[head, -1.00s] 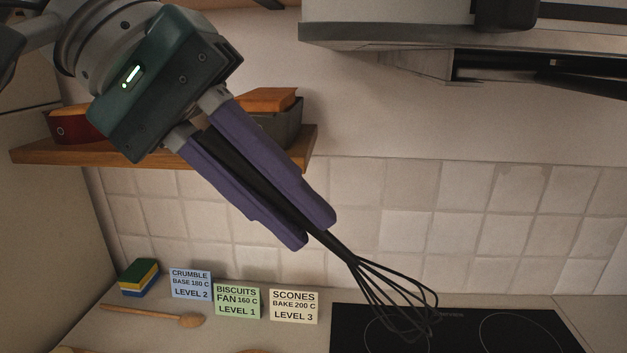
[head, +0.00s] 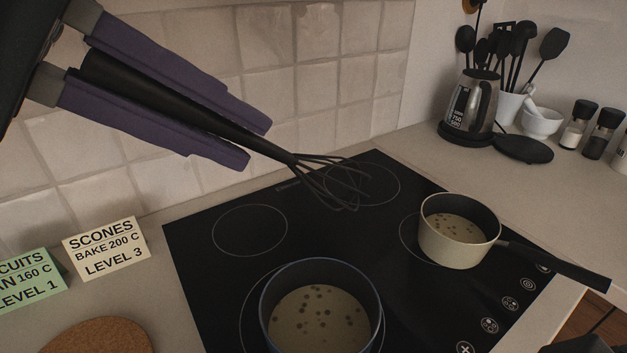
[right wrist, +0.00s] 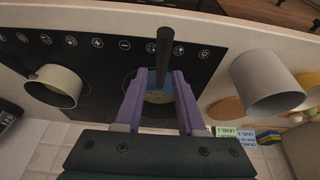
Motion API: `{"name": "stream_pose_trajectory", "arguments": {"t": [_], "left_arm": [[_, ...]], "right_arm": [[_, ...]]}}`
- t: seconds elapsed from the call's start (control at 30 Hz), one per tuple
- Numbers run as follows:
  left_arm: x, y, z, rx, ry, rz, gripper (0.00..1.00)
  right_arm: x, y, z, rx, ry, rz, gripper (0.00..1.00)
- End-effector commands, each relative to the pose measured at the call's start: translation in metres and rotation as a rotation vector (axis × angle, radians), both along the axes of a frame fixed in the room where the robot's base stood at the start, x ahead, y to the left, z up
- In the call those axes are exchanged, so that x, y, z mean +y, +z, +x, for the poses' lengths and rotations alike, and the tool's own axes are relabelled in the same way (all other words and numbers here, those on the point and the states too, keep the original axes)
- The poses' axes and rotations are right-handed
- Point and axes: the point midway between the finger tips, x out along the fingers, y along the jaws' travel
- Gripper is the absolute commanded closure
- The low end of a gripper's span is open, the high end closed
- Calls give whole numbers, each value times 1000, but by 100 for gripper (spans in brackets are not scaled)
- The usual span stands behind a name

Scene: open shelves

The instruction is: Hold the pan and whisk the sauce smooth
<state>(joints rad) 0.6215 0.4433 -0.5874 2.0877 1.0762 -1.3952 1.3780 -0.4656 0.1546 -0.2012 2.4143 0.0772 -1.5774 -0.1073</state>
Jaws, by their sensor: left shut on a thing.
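My left gripper (head: 258,145) has purple fingers shut on the black handle of a whisk (head: 320,180). The whisk slants down to the right, its wire loops in the air over the back of the hob. A blue-rimmed pan (head: 264,300) with pale, dark-flecked sauce (head: 318,315) stands on the front left of the hob, cut off by the frame. A cream pan (head: 455,245) with similar sauce stands to its right, its black handle pointing right. In the right wrist view, my right gripper (right wrist: 161,74) is open, with the blue pan's black handle (right wrist: 164,45) showing between its fingers.
The black hob (head: 230,265) has touch controls along its front edge. A kettle (head: 472,105), utensils, a mortar (head: 541,121) and shakers stand at the back right. Cards (head: 106,250) and a cork mat (head: 95,337) are on the left. A grey cylindrical vessel (right wrist: 262,82) shows in the right wrist view.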

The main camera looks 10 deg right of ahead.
Motion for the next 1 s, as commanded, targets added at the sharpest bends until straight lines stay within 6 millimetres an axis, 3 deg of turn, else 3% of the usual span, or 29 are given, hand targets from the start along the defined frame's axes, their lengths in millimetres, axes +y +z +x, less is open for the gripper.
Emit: {"name": "stream_pose_trajectory", "arguments": {"t": [0.2,0.3,0.4,0.53,0.7,1.0], "left_arm": [[0,0,0,0,0,0,100],[0,0,0,0,0,0,100],[0,0,0,0,0,0,100],[0,0,0,0,0,0,100],[0,0,0,0,0,0,100],[0,0,0,0,0,0,100]], "right_arm": [[70,6,44,-93,598,-11,61],[89,7,55,-118,880,-58,61],[95,5,66,-125,1139,-126,61],[85,3,83,-98,1432,-227,61],[54,5,106,-28,1696,-336,61],[18,12,128,51,1866,-405,61]]}}
